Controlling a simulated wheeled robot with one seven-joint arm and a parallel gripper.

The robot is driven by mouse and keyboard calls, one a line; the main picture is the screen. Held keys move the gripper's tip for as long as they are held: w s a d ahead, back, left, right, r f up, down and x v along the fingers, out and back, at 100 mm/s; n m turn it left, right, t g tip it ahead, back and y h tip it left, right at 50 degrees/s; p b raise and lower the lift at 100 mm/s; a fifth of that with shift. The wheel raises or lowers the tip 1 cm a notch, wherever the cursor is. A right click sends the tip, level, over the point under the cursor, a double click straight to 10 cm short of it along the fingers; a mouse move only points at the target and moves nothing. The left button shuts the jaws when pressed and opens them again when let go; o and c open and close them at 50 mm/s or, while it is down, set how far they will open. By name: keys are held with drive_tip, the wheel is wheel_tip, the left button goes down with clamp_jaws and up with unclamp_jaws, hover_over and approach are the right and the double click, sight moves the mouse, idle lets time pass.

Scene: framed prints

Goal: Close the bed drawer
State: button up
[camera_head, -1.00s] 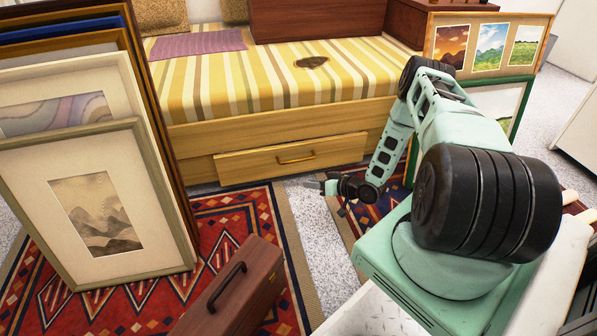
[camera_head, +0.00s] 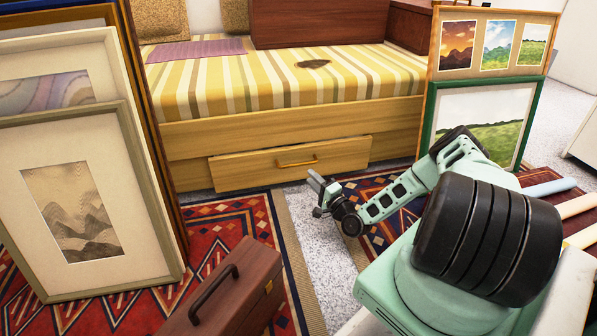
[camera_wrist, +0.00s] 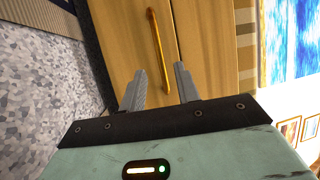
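The bed (camera_head: 290,118) has a striped yellow mattress and a wooden base. Its drawer (camera_head: 235,172) has a wooden front with a bar handle (camera_head: 297,162) and stands out a little from the base. My gripper (camera_head: 314,183) is in front of the drawer, right of and below the handle, apart from it. In the wrist view the handle (camera_wrist: 159,50) lies ahead of my gripper (camera_wrist: 160,85), whose fingers are spread apart with nothing between them. The drawer front (camera_wrist: 195,40) fills the middle of that view.
Framed prints (camera_head: 80,190) lean at the left. A brown case (camera_head: 228,290) stands on the red rug (camera_head: 120,300) in front. More prints (camera_head: 485,110) stand at the bed's right end. Speckled floor (camera_head: 325,250) is bare between the rugs.

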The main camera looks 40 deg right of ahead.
sight(299, 165)
drive_tip(key=shift+w+d+r+b, duration=0.1)
drive_tip(key=shift+w+r+b, duration=0.15)
drive_tip(key=shift+w+b, duration=0.8)
drive_tip(key=shift+w+d+r+b, duration=0.1)
drive_tip(key=shift+w+r+b, duration=0.15)
drive_tip(key=shift+w, duration=1.55)
drive_tip(key=shift+w+d+r+b, duration=0.1)
drive_tip(key=shift+w+r+b, duration=0.15)
drive_tip(key=shift+w+b, duration=0.8)
drive_tip(key=shift+w+p, duration=0.35)
drive_tip(key=shift+p, duration=0.05)
drive_tip(key=shift+a, duration=0.1)
clamp_jaws()
